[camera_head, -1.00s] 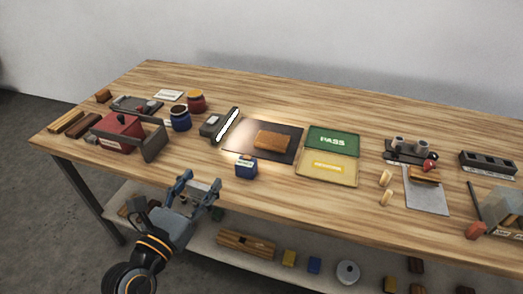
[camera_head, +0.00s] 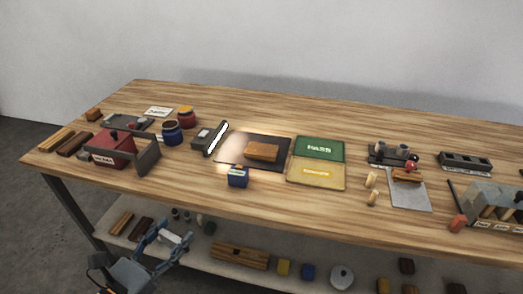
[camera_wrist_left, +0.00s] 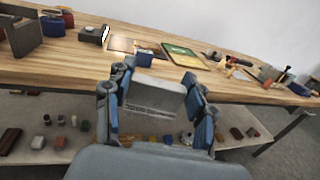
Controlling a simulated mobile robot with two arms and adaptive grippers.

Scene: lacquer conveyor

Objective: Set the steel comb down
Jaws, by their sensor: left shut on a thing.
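My left gripper (camera_head: 171,236) is at the lower left in the head view, in front of the lower shelf and below the table's front edge. It is shut on the steel comb, a flat pale grey plate that shows between its blue fingers in the left wrist view (camera_wrist_left: 154,97). In the head view the comb (camera_head: 173,238) is a small light patch between the fingers. Its teeth are hard to make out; a row of fine marks runs along its lower part. My right gripper is in neither view.
The wooden table (camera_head: 215,200) holds a red box (camera_head: 112,147), jars, a dark mat with a wooden block (camera_head: 262,152), a blue box (camera_head: 238,177) and green and yellow trays. The lower shelf (camera_head: 225,262) carries several blocks and a white roll (camera_head: 341,277).

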